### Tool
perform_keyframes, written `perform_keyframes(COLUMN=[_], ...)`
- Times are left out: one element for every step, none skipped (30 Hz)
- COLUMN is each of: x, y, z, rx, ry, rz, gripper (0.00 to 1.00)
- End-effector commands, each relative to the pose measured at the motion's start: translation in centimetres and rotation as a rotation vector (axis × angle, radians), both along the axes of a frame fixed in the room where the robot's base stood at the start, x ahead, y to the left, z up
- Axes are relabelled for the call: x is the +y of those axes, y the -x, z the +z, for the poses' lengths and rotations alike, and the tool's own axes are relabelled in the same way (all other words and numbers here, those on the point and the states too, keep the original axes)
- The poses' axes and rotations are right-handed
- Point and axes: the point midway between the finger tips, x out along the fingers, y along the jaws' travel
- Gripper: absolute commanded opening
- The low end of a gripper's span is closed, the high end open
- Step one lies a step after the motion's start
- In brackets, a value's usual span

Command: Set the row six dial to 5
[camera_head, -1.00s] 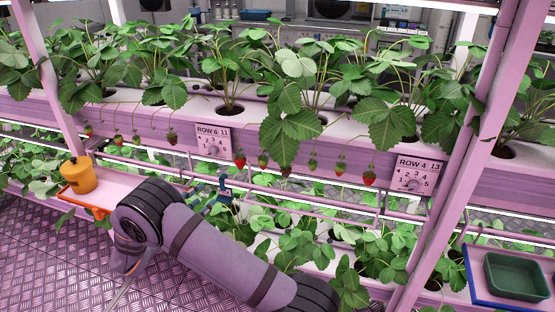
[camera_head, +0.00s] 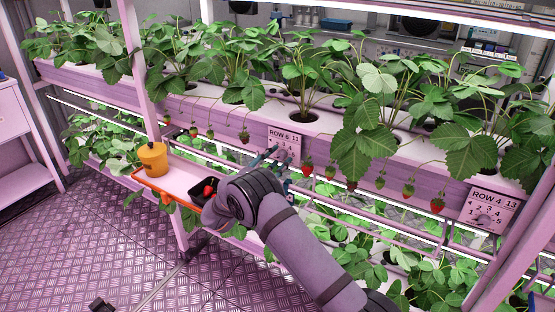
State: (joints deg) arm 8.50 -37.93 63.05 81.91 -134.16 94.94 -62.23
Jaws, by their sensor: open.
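The row six panel (camera_head: 285,136), a pale plate marked ROW 6 11, is on the front of the pink planting trough near the middle of the view. Its lower part, where the dial is, is largely covered by my gripper, so the dial's setting cannot be read. My gripper (camera_head: 270,157) is at the panel's lower left edge, with dark blue-grey fingers apart and nothing seen between them. Whether it touches the dial cannot be told. My arm covers the area below.
Red strawberries (camera_head: 307,170) hang along the trough's front near my gripper. An orange-rimmed tray (camera_head: 176,184) at left holds a yellow pot (camera_head: 153,159) and a dark punnet (camera_head: 204,190) with red berries. The floor at left is mostly clear.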

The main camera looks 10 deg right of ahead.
Motion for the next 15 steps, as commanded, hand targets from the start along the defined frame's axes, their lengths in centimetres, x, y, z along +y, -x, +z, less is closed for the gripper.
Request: perform_keyframes(x=[-0.23,-0.31,-0.39,-0.42,-0.44,-0.44,-0.44,-0.41,-0.40,-0.39,-0.39,-0.39,-0.38,-0.37,-0.37], y=[-0.23,-0.32,-0.40,-0.44,-0.46,-0.48,-0.48,-0.45,-0.42,-0.41,-0.41,-0.40,-0.41,-0.40,-0.40], z=[0.05,0.06,0.06,0.06,0.05,0.05,0.05,0.04,0.04,0.04,0.04,0.04,0.04,0.04,0.03], rx=[-0.001,-0.001,-0.001,-0.001,-0.001,-0.001,-0.001,-0.001,-0.001,-0.001,-0.001,-0.001,-0.001,-0.001,-0.001], ry=[0.000,0.000,0.000,0.000,0.000,0.000,0.000,0.000,0.000,0.000,0.000,0.000,0.000,0.000,0.000], rz=[-0.001,-0.001,-0.001,0.000,0.000,0.000,0.000,0.000,0.000,0.000,0.000,0.000,0.000,0.000,0.000], gripper=[0.40,0.40,0.40,0.40,0.40,0.40,0.40,0.40,0.40,0.40,0.40,0.37,0.36,0.34,0.31])
